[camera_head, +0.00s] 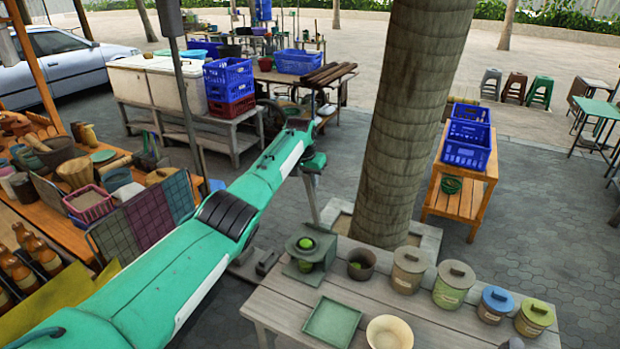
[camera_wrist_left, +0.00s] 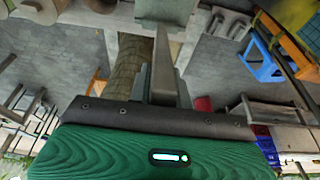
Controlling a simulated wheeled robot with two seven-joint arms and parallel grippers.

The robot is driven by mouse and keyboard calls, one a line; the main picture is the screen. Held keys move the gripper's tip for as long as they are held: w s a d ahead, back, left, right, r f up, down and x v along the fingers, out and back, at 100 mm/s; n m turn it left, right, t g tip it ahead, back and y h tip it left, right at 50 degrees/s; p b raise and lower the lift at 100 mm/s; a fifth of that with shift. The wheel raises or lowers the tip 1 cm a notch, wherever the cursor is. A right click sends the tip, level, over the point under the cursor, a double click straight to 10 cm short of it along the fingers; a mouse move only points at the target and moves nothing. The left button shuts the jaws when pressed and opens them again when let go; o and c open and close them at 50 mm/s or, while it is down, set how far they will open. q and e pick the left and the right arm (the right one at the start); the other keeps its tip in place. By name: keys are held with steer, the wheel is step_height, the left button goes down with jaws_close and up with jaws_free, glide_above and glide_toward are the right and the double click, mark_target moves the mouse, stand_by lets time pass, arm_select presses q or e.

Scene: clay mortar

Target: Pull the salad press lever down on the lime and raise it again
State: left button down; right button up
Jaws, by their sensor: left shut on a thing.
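The salad press (camera_head: 322,243) stands at the left end of the grey wooden table. The lever (camera_head: 311,200) stands up nearly vertical above the press. My left gripper (camera_head: 313,168), at the end of the green arm, is shut on the lever's upper end. In the left wrist view the grey lever (camera_wrist_left: 165,50) runs out from between the dark fingers of the gripper (camera_wrist_left: 162,85). My right gripper does not show.
A thick tree trunk (camera_head: 405,130) rises just behind the table. A goods stall stands left.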

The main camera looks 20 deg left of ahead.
arm_select(q)
steer(key=shift+w+r, duration=0.15)
steer(key=shift+r, duration=0.1)
steer(key=c, duration=1.6)
jaws_free()
steer(key=o, duration=0.3)
steer(key=shift+w+d, duration=0.1)
steer(key=shift+w+f, duration=0.15)
steer(key=shift+f, duration=0.1)
steer(key=shift+s+r, duration=0.25)
steer(key=shift+r, duration=0.05)
steer(key=b+v, duration=0.4)
steer(key=v, duration=0.8)
steer(key=shift+r+b, duration=0.15)
steer(key=shift+b, duration=0.15)
steer(key=shift+s+r, duration=0.1)
steer(key=shift+r, duration=0.35)
